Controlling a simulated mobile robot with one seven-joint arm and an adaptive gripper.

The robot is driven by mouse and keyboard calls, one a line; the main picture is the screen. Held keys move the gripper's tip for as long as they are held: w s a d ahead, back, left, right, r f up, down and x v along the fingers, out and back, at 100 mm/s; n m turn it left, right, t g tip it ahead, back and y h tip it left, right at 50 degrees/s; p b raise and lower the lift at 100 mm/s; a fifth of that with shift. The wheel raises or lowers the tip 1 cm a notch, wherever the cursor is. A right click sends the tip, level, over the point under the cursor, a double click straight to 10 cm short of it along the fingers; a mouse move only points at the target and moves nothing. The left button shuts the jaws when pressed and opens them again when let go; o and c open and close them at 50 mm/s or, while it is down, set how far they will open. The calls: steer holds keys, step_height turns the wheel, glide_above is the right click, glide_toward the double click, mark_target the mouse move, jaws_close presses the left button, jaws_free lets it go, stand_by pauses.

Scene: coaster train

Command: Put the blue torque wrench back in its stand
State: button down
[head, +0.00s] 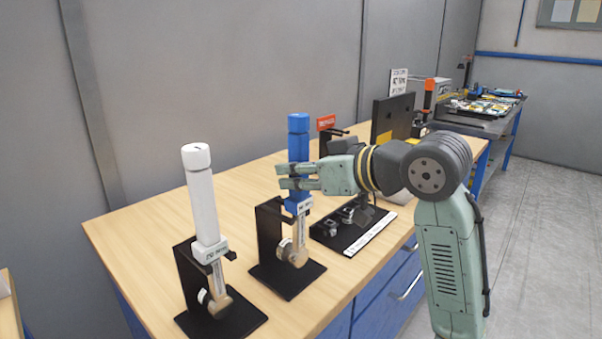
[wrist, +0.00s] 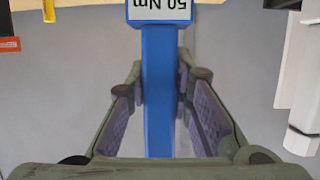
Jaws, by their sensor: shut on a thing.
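The blue torque wrench (head: 298,146) is upright in the head view, with its blue handle up and its metal head down. My gripper (head: 287,177) is shut on the blue handle from the right side. In the wrist view the blue shaft (wrist: 159,75) runs between my two fingers, below a white "50 Nm" label (wrist: 160,8). A black stand (head: 268,228) is directly behind and below the wrench. The wrench head is close in front of the stand's upright, just above its base plate; I cannot tell whether it is seated.
A white wrench (head: 202,205) stands in another black stand (head: 186,272) to the left. A black tray with small parts (head: 345,228) lies to the right, near my arm. Bare wood shows at the table's left (head: 130,228).

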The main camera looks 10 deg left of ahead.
steer(key=shift+w+a+r, duration=0.1)
steer(key=shift+w+a, duration=0.6)
steer(key=shift+a, duration=0.2)
steer(key=shift+f+b, duration=0.3)
steer(key=shift+f, duration=0.5)
stand_by(1.6)
steer(key=c, duration=1.7)
jaws_free()
steer(key=shift+s, duration=0.1)
steer(key=o, duration=0.4)
steer(key=shift+c, duration=0.2)
steer(key=shift+f, duration=0.1)
